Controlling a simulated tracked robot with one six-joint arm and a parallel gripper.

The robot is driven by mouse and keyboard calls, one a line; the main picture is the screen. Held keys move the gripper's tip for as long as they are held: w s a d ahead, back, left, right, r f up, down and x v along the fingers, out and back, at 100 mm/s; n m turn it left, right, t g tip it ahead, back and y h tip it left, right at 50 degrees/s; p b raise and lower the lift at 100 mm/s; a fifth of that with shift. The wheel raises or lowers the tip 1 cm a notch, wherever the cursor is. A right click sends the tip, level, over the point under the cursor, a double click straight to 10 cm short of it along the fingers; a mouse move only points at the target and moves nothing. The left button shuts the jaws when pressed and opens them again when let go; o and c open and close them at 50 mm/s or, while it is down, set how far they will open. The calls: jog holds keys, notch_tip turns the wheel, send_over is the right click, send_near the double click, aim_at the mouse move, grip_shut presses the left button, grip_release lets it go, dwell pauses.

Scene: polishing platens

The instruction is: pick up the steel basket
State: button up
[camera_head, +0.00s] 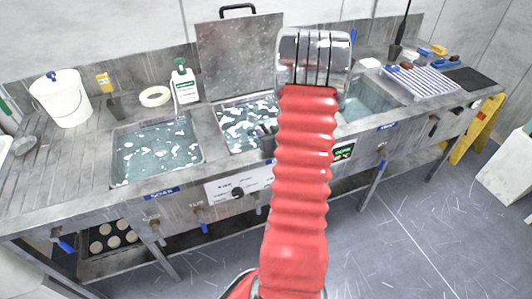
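I cannot make out a steel basket for certain in the head view. My red ribbed arm, with its shiny metal joint on top, stands across the middle and hides part of the counter and sinks. A small dark piece shows just left of my arm at the front edge of the middle sink (229,101). It may be part of my gripper, but I cannot tell, and no fingers show clearly. A pale slatted rack (425,83) lies on the counter at the right.
The left sink (157,152) and right sink (366,101) hold water; the left has pale floating bits. A white bucket (62,101), a tape roll (155,96) and a pump bottle (184,84) stand behind. A yellow folding sign (474,130) stands at right. The floor in front is clear.

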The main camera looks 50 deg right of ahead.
jog(key=shift+w+d+f, duration=0.2)
jog(key=shift+w, duration=0.15)
dwell(0.3)
grip_shut()
dwell(1.1)
jog(key=shift+r, duration=0.1)
